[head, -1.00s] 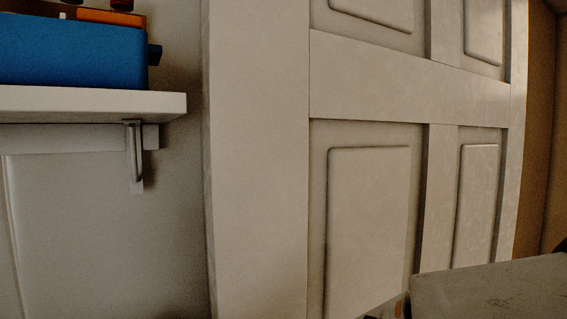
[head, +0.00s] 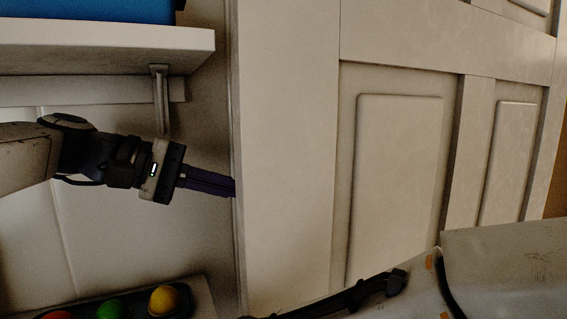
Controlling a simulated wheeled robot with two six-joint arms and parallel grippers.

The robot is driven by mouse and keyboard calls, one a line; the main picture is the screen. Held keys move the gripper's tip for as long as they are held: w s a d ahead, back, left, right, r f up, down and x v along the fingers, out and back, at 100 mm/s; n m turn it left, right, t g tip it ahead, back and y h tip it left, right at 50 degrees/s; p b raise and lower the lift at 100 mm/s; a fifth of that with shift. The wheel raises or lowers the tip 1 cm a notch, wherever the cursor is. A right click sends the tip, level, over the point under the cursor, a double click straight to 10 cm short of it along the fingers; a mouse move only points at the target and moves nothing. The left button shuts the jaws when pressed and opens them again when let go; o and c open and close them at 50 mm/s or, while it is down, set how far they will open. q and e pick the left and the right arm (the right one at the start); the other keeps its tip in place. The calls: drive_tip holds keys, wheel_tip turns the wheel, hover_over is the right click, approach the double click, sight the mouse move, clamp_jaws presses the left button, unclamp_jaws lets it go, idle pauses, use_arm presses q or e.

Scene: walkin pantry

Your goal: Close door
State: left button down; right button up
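The door (head: 285,150) is a white panelled leaf that fills the middle and right of the head view. Its near vertical edge runs down the picture just right of the shelves. My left gripper (head: 232,187) comes in from the left, with its dark fingers pointing right. The fingertips are at the door's left edge; whether they touch it I cannot tell. The fingers look close together, with nothing visible between them. My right gripper is not clearly seen; grey and black parts of my own body show at the lower right.
A white shelf (head: 110,45) on a metal bracket (head: 160,98) holds a blue container (head: 95,8) at the upper left. A lower shelf at the bottom left bears a dark tray with a yellow fruit (head: 165,300) and a green one (head: 110,309). A brown surface shows at the far right.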

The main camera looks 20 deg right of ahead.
sight(306, 135)
use_arm(q)
wheel_tip(306, 135, up, 7)
drive_tip(key=w+m+g+h+b, duration=0.1)
drive_tip(key=m+g+h+b, duration=0.1)
drive_tip(key=m+h, duration=0.1)
drive_tip(key=shift+h, duration=0.3)
drive_tip(key=s+d+p, duration=0.1)
drive_tip(key=s+d, duration=0.1)
drive_tip(key=d, duration=0.1)
drive_tip(key=s+d+p, duration=0.1)
drive_tip(key=s+d, duration=0.1)
drive_tip(key=s+d+r+p, duration=0.1)
drive_tip(key=s+d, duration=0.1)
drive_tip(key=d, duration=0.1)
drive_tip(key=shift+s+d, duration=0.2)
drive_tip(key=shift+d, duration=0.1)
use_arm(e)
drive_tip(key=shift+a, duration=0.3)
